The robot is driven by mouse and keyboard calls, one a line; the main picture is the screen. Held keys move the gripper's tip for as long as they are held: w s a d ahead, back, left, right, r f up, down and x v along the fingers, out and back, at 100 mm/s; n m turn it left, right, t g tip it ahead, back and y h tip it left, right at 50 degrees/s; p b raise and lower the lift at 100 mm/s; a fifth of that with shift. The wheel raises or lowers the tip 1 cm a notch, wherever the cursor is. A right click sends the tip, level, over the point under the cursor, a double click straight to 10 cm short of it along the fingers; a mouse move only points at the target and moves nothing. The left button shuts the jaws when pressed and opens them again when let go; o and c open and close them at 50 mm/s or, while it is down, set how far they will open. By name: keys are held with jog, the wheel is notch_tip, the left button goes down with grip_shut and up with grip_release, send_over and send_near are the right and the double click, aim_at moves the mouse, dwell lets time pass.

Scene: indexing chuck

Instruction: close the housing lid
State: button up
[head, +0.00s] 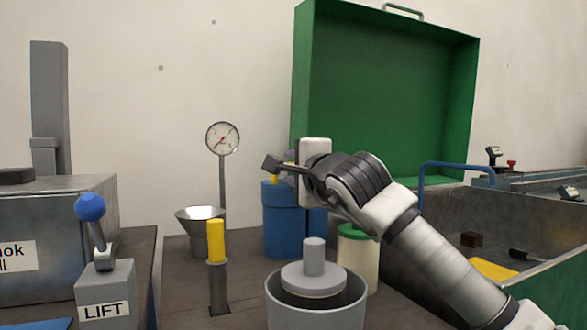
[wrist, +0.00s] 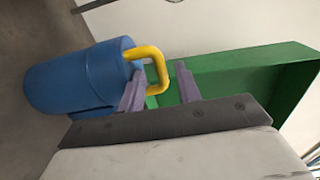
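A large green lid (head: 395,85) stands raised at the back, its hollow inside facing the head camera. A grey handle (head: 403,10) shows on its top edge. The lid also shows in the wrist view (wrist: 245,80), behind the fingers. My gripper (head: 272,165) is in front of the lid's lower left side, pointing left. In the wrist view its two fingers (wrist: 160,70) stand apart. A yellow handle (wrist: 158,72) on a blue can (wrist: 75,78) appears between or just beyond them. I cannot tell whether they touch it.
A grey cup with a stepped plug (head: 314,282), a yellow-topped post (head: 216,240), a funnel (head: 200,214) and a dial gauge (head: 222,138) stand near my gripper. A LIFT lever (head: 92,210) is at left. A metal bin (head: 440,203) with a blue handle (head: 455,165) is at right.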

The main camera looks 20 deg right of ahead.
jog(key=s, duration=1.3)
jog(key=shift+s+p, duration=0.35)
jog(key=shift+f, duration=0.1)
